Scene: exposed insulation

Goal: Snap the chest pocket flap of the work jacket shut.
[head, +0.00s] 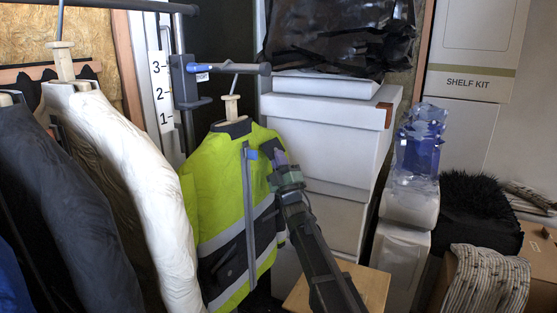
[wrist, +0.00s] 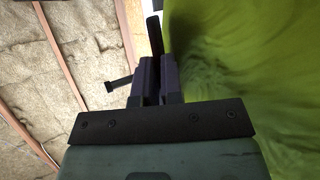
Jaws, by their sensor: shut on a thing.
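The work jacket (head: 218,172), yellow-green with grey bands and dark navy lower panels, hangs upright on a hanger. In the wrist view its yellow cloth (wrist: 250,70) fills the right side. My gripper (head: 279,159) is at the chest on the jacket's right edge. In the wrist view, its purple fingers (wrist: 158,65) are close together, beside the cloth, shut on a thin dark piece (wrist: 155,36) that looks like the pocket flap seen edge-on. The snap is not visible. My arm hides part of the jacket's right side in the head view.
A white jacket (head: 128,180) and a dark jacket (head: 62,190) hang at the left. A rail end (head: 222,68) juts above the work jacket. White boxes (head: 325,135) stand close behind my gripper. A wooden stool (head: 350,285) is below my arm.

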